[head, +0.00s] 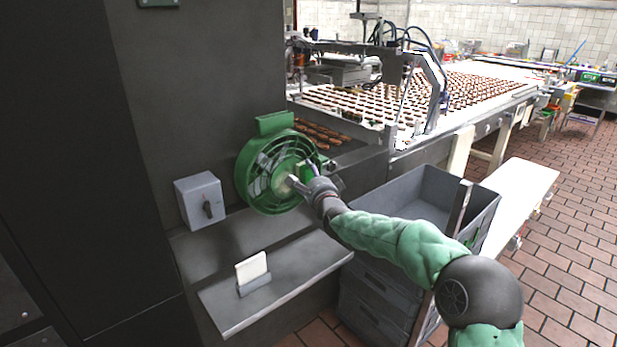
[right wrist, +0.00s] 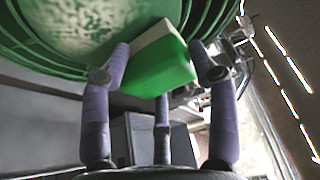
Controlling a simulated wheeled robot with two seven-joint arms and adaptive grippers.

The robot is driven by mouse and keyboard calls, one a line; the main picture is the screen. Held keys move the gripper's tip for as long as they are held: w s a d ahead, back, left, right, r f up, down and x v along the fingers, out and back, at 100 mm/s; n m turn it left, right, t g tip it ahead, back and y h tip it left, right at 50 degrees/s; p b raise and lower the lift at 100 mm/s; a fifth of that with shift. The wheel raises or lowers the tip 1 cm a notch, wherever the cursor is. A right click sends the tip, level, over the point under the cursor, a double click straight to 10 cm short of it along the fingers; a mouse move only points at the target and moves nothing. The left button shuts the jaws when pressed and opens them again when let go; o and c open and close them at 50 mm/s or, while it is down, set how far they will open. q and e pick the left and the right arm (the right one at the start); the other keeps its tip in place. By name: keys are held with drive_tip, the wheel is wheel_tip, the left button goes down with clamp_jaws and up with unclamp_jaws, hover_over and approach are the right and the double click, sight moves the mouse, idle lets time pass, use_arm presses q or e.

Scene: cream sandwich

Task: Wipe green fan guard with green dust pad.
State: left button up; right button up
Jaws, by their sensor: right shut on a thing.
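The green fan guard (head: 250,165) is round and stands upright on the grey ledge, against the dark cabinet. In the right wrist view its ribs and pale, speckled centre (right wrist: 95,28) fill the top. My right gripper (head: 300,180) is at the guard's right front side. In the right wrist view my right gripper (right wrist: 165,75) is shut on the green dust pad (right wrist: 160,75), a green block with a pale layer on the guard side. The pad is close to the guard's face; I cannot tell if it touches. My left gripper is in neither view.
A grey switch box (head: 201,201) is left of the guard. A white card in a holder (head: 252,271) stands on the lower shelf (head: 290,285). Grey crates (head: 385,300) are stacked below my right arm. A conveyor with rows of biscuits (head: 470,90) runs behind.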

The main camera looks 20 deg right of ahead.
drive_tip(key=shift+s+d, duration=0.35)
drive_tip(key=shift+s, duration=0.55)
drive_tip(key=shift+s+d, duration=0.3)
drive_tip(key=shift+s, duration=0.65)
drive_tip(key=shift+s+d, duration=0.35)
drive_tip(key=shift+s, duration=0.55)
drive_tip(key=s, duration=0.1)
drive_tip(key=s+d, duration=0.1)
drive_tip(key=shift+s, duration=0.4)
drive_tip(key=shift+a, duration=0.15)
drive_tip(key=s+a+f+p, duration=0.2)
drive_tip(key=a+p, duration=0.5)
drive_tip(key=a, duration=0.2)
drive_tip(key=shift+w+a+f+p, duration=0.1)
drive_tip(key=shift+w+a+p, duration=0.2)
drive_tip(key=shift+w, duration=0.6)
drive_tip(key=shift+w+a+f+p, duration=0.1)
drive_tip(key=shift+w+a+p, duration=0.2)
drive_tip(key=shift+w, duration=0.65)
drive_tip(key=shift+w+a+f+p, duration=0.15)
drive_tip(key=shift+w+p, duration=0.25)
drive_tip(key=shift+w, duration=0.5)
drive_tip(key=shift+w+a+r+b, duration=0.1)
drive_tip(key=shift+w+a+b, duration=0.1)
drive_tip(key=shift+w, duration=0.3)
drive_tip(key=shift+w+a+b, duration=0.15)
drive_tip(key=shift+w+a, duration=0.05)
drive_tip(key=shift+w, duration=0.25)
